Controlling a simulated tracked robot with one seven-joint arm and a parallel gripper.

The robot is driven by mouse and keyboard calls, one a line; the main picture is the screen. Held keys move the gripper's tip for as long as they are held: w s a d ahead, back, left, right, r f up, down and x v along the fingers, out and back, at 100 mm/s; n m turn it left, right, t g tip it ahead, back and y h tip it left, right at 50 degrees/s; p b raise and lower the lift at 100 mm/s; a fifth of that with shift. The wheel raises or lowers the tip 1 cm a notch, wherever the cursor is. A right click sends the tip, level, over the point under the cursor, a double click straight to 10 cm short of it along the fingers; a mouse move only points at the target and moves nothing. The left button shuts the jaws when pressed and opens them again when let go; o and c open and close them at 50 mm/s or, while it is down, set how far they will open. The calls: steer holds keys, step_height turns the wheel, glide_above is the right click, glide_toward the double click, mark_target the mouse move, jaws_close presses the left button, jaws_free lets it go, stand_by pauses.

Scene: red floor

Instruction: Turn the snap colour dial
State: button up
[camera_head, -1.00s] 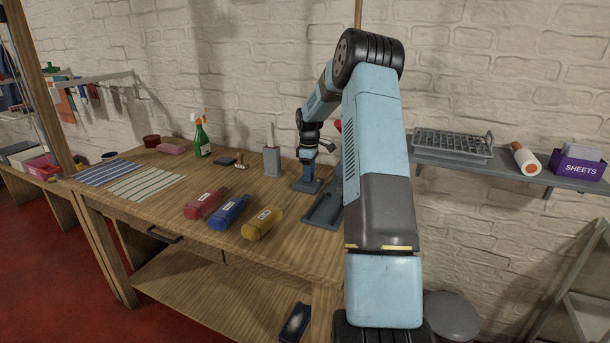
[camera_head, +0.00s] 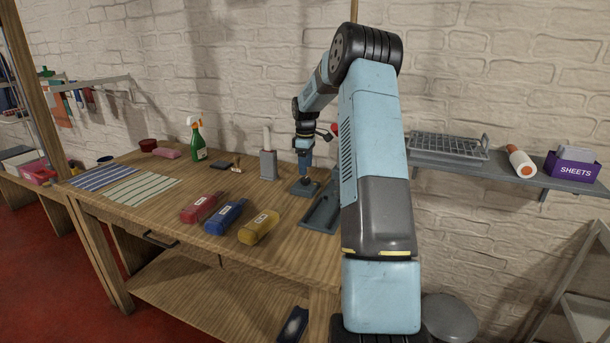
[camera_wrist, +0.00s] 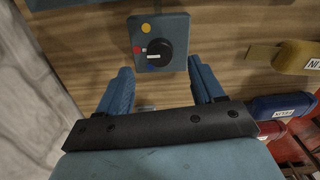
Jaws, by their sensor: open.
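The snap colour dial is a round black knob (camera_wrist: 159,50) on a blue-grey square base plate (camera_wrist: 178,27). Coloured dots, yellow, red and blue, and a white mark show around or on the knob in the wrist view. In the head view the base plate (camera_head: 304,188) lies on the wooden bench, with my gripper (camera_head: 304,171) above it. In the wrist view my gripper (camera_wrist: 159,88) is open and empty, its two blue fingers apart. The knob lies beyond the fingertips, roughly centred between them, and no contact shows.
Red, blue and yellow bottles (camera_head: 259,227) lie on the bench left of the dial. A grey holder (camera_head: 268,164) stands left behind it, and a dark grey tray (camera_head: 322,208) lies to its right, partly behind my arm. A green spray bottle (camera_head: 198,142) stands farther left.

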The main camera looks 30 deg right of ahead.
mark_target(305, 178)
step_height(305, 178, up, 9)
steer(key=shift+f, duration=0.15)
stand_by(0.6)
steer(key=s+a+r+m+t+h, duration=0.15)
steer(key=s+a+r+m, duration=0.25)
steer(key=s+a+r, duration=1.3)
steer(key=s+a+f+m+t, duration=0.1)
steer(key=s+a+f, duration=0.1)
steer(key=s, duration=0.7)
steer(key=s+a+f+m+t+y, duration=0.1)
steer(key=s+a, duration=0.3)
steer(key=s, duration=0.6)
steer(key=s+a+f+m+t, duration=0.2)
steer(key=s+a+f+m, duration=0.1)
steer(key=s, duration=0.6)
steer(key=shift+s+a, duration=0.15)
steer(key=shift+a, duration=0.15)
